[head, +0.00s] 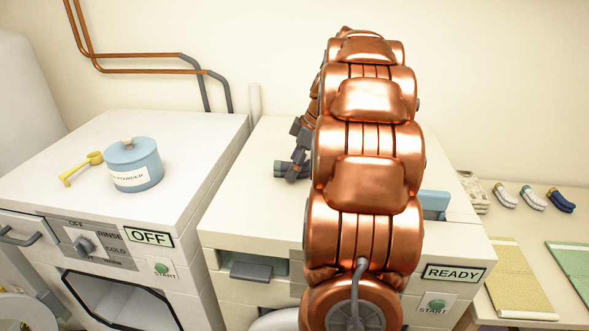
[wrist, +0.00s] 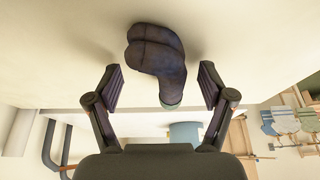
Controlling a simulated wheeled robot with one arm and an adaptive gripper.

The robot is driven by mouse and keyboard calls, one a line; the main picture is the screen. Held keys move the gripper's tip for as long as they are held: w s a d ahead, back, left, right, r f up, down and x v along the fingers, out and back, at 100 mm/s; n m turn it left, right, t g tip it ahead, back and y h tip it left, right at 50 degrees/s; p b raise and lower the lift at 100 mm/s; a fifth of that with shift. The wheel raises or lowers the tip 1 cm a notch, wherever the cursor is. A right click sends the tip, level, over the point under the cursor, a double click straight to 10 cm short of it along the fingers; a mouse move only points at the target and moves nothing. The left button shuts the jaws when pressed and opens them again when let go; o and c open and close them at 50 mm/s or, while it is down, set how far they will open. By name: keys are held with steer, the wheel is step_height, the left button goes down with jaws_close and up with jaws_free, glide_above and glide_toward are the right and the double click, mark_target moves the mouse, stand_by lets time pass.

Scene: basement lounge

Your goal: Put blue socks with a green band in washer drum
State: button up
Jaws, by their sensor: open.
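A pair of dark blue socks (wrist: 158,52) with a pale green band (wrist: 172,104) lies on the white top of the right machine. It also shows in the head view (head: 282,169), partly hidden by my gripper (head: 298,160). In the wrist view my gripper (wrist: 160,86) is open, with one finger on each side of the socks' band end and a gap to each. The left machine (head: 95,225), labelled OFF with rinse, cold and warm settings, has a dark opening (head: 122,303) in its front. The drum's inside is not clearly visible.
A blue powder jar (head: 134,168) and a yellow scoop (head: 80,168) stand on the left machine. The right machine shows a READY label (head: 454,273); my arm hides much of it. On the right table, other rolled socks (head: 533,198) and folded towels (head: 517,275) lie.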

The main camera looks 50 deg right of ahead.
mark_target(290, 161)
steer(key=shift+c, duration=0.2)
stand_by(0.5)
steer(key=c, duration=1.3)
steer(key=shift+r+p, duration=0.35)
steer(key=shift+p, duration=0.25)
steer(key=shift+r+b, duration=0.3)
steer(key=shift+b, duration=0.15)
steer(key=shift+r+b, duration=0.6)
steer(key=shift+r, duration=0.65)
steer(key=s+a+b, duration=0.1)
steer(key=s+a, duration=0.2)
steer(key=a, duration=0.1)
steer(key=s+a+r+b, duration=0.1)
steer(key=s+a+b, duration=0.1)
steer(key=s+a, duration=0.1)
steer(key=s+a+b, duration=0.2)
steer(key=s+a, duration=0.1)
steer(key=a, duration=0.3)
steer(key=shift+a+r, duration=0.1)
steer(key=shift+r, duration=0.2)
